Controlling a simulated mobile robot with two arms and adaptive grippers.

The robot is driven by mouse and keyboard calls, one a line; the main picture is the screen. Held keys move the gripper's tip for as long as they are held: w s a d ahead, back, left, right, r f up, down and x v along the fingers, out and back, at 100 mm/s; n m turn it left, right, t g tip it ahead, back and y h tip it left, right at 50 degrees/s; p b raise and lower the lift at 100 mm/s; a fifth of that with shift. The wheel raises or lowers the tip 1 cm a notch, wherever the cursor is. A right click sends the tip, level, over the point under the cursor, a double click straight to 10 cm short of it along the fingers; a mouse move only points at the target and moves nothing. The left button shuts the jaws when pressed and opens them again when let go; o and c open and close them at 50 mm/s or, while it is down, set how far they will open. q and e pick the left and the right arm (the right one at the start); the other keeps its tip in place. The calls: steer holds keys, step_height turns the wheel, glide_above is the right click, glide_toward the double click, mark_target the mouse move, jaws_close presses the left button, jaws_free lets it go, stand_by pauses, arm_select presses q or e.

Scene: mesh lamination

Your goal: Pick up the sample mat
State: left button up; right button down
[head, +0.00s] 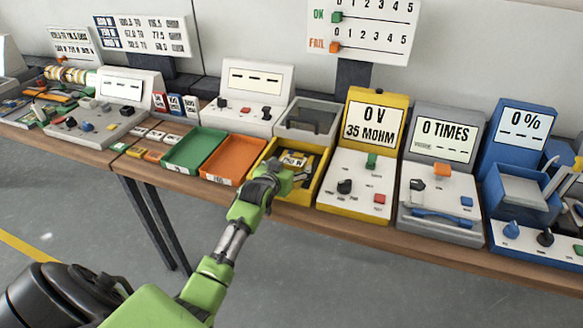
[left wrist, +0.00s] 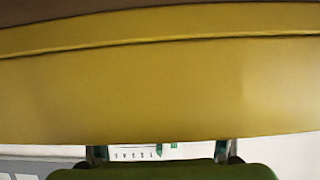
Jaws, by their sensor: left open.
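My left gripper (head: 278,181) is over the front part of a yellow tray (head: 311,186) on the bench in the head view. Its fingers are apart, and I see nothing between them. The tray holds small items (head: 296,160) at its back, partly hidden by the gripper; I cannot tell whether the sample mat is among them. In the left wrist view a plain yellow surface (left wrist: 160,85) fills most of the picture, just beyond the two fingers (left wrist: 163,154). My right gripper is not in view.
A green tray (head: 195,150) and an orange tray (head: 234,159) stand left of the yellow one. A yellow tester (head: 357,183) stands close on its right. A grey box (head: 308,122) is behind. The bench's front edge (head: 250,193) is near my arm.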

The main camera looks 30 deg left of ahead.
arm_select(q)
steer(key=c, duration=1.3)
